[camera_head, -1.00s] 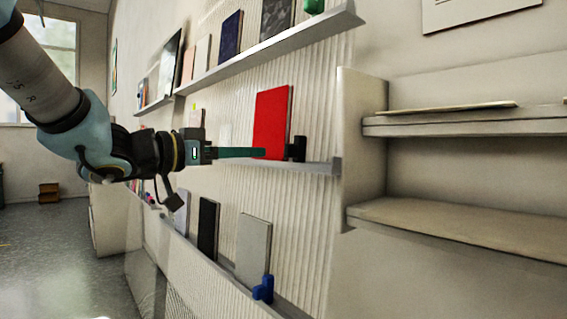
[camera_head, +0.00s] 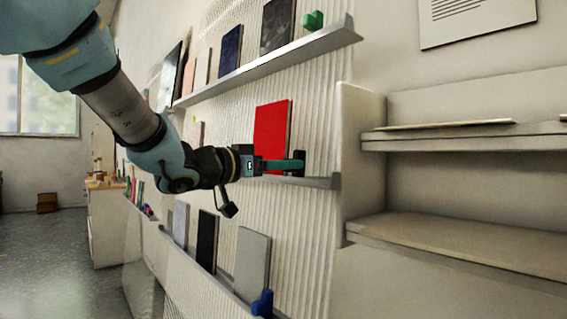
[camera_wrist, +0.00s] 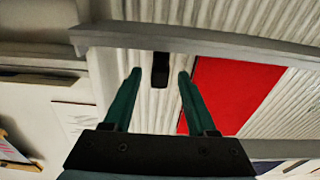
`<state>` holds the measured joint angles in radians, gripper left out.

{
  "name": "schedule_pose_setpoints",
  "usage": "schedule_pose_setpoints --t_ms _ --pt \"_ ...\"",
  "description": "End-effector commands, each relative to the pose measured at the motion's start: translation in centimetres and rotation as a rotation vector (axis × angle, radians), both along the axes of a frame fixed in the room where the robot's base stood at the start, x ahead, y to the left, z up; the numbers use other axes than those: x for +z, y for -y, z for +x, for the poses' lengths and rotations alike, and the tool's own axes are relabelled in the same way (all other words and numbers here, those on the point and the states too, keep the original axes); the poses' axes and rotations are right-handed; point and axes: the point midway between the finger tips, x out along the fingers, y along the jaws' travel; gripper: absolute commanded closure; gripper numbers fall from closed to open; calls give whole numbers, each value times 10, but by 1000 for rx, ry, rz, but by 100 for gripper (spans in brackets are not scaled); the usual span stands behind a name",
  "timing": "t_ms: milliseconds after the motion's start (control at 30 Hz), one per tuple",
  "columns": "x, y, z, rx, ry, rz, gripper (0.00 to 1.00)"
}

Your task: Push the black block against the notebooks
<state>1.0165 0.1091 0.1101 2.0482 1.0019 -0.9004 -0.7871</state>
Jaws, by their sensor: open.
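The black block (camera_head: 299,156) stands on the middle ledge, just right of the red notebook (camera_head: 271,125). My gripper (camera_head: 298,166) reaches along the ledge from the left, with its green fingers at the block. In the wrist view the open fingers (camera_wrist: 160,78) lie on either side of the black block (camera_wrist: 160,66). One finger shows between the block and the red notebook (camera_wrist: 232,95). I cannot tell whether either finger touches the block. A narrow gap shows between block and notebook in the wrist view.
The middle ledge (camera_head: 320,181) ends at a white shelf unit (camera_head: 360,150) on the right. An upper ledge (camera_head: 290,57) holds notebooks and a green block (camera_head: 313,20). A lower ledge holds more notebooks and a blue block (camera_head: 262,303).

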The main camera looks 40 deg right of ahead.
Motion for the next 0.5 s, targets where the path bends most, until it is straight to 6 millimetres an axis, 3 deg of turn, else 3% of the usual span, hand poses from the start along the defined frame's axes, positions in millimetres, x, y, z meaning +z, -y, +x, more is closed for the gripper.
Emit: schedule_pose_setpoints --t_ms 300,500 --pt "0 3 0 0 0 0 43" --pt "0 3 0 0 0 0 64"
